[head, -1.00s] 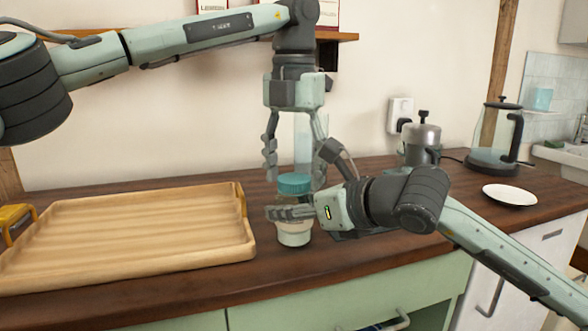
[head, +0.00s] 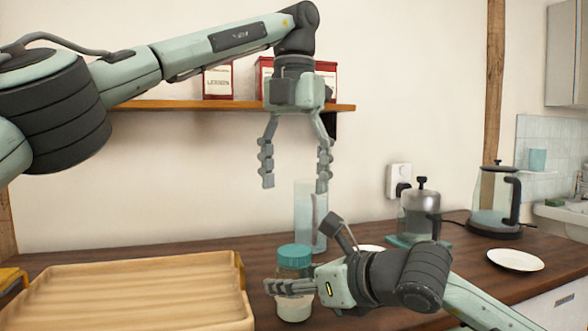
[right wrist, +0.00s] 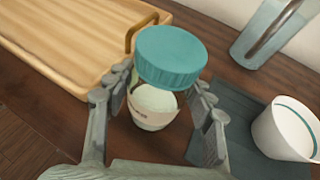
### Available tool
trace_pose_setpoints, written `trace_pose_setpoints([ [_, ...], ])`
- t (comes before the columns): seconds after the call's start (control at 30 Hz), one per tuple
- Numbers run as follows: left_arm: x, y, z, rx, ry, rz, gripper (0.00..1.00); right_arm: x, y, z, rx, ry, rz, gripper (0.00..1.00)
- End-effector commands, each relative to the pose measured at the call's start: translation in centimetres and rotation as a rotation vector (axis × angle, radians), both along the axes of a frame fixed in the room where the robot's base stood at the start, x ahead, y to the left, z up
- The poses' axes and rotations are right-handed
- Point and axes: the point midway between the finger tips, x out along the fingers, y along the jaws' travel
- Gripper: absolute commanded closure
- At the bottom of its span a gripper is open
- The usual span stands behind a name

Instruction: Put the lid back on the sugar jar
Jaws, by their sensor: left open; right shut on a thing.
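The sugar jar (head: 294,305) stands on the dark wooden counter, a clear jar with pale contents. Its teal lid (head: 294,256) sits on top of the jar's mouth and looks about level; I cannot tell whether it is screwed tight. My right gripper (head: 291,287) is shut around the jar's body below the lid. In the right wrist view, the lid (right wrist: 171,57) covers the mouth and the jar body (right wrist: 153,108) is between the fingers. My left gripper (head: 295,172) is open and empty, pointing down well above the lid.
A wooden tray (head: 120,300) lies left of the jar. A tall glass vessel (head: 305,215) stands close behind it. A white cup (right wrist: 285,130) shows in the right wrist view. A shelf (head: 190,104) is behind my left arm.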

Motion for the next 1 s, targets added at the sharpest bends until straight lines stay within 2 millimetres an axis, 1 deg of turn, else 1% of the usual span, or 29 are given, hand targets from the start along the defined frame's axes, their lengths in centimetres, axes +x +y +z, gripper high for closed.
trace_pose_setpoints([
  [0.03, 0.0, -0.04, 0.53, 0.0, -0.001, 0.002, 0.3, 0.0, 0.0, -0.06, 0.0, 0.001, 0.0, 1.0],
  [0.13, 0.0, -0.01, 1.15, 0.0, -0.003, 0.001, 0.3, 0.0, 0.0, -0.06, 0.0, 0.001, 0.0, 1.0],
  [0.43, -0.03, -0.01, 1.33, -0.002, -0.001, 0.0, 0.3, -0.01, -0.01, -0.06, 0.0, 0.001, 0.0, 1.0],
  [0.47, -0.03, -0.01, 1.32, -0.002, -0.001, 0.0, 0.3, -0.01, -0.01, -0.06, 0.0, 0.001, 0.0, 0.46],
  [0.5, -0.03, -0.01, 1.32, -0.002, -0.001, 0.0, 0.3, -0.01, -0.01, -0.05, -0.001, 0.001, 0.0, 0.41],
  [0.63, -0.02, 0.0, 1.31, -0.002, -0.001, 0.0, 0.3, 0.0, 0.0, -0.04, -0.001, 0.001, 0.0, 0.24],
  [0.67, -0.02, 0.0, 1.31, -0.002, -0.001, 0.0, 0.3, 0.0, 0.0, -0.04, -0.001, 0.001, 0.0, 0.22],
  [1.0, -0.02, 0.01, 1.3, -0.002, -0.001, 0.0, 0.3, -0.2, -0.2, 0.11, 0.0, 0.0, 0.0, 0.22],
])
